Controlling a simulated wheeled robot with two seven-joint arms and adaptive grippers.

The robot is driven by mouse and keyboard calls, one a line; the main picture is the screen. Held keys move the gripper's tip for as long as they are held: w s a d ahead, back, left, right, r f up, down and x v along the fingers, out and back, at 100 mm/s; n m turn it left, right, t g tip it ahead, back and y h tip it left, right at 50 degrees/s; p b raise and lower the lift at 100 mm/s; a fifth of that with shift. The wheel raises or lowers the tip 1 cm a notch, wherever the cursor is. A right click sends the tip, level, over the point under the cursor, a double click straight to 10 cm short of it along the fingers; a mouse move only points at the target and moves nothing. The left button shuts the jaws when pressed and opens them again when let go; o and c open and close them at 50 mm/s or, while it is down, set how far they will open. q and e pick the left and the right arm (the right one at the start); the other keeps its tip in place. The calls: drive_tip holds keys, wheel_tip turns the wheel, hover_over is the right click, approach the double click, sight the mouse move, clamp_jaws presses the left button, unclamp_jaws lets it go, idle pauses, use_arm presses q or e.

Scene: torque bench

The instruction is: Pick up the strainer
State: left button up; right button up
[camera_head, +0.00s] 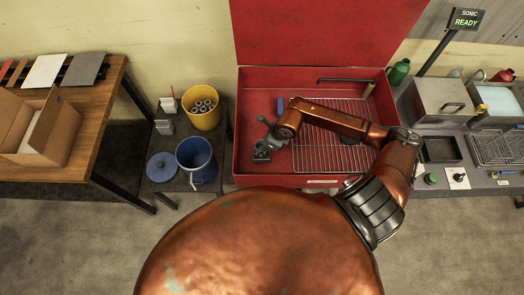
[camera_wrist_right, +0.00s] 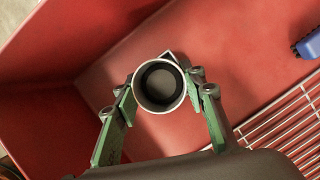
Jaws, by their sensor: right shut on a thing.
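A small round, cup-like piece (camera_wrist_right: 160,85) with a pale rim and a dark ring inside looks like the strainer. My right gripper (camera_wrist_right: 161,98) is shut on it, with a green-padded finger on each side. In the head view my right gripper (camera_head: 264,144) is over the left part of the red basin (camera_head: 258,104), with a small dark piece (camera_head: 262,155) at its tips. I cannot tell whether the piece touches the basin floor. My left gripper is not in view.
A wire rack (camera_head: 318,155) fills the basin's middle and right. A blue object (camera_head: 280,106) lies near its left edge, also seen in the right wrist view (camera_wrist_right: 308,45). Yellow (camera_head: 201,118) and blue (camera_head: 190,153) buckets stand left of the basin. A grey bench with trays is at right.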

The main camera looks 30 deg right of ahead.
drive_tip(key=c, duration=0.4)
drive_tip(key=shift+c, duration=0.2)
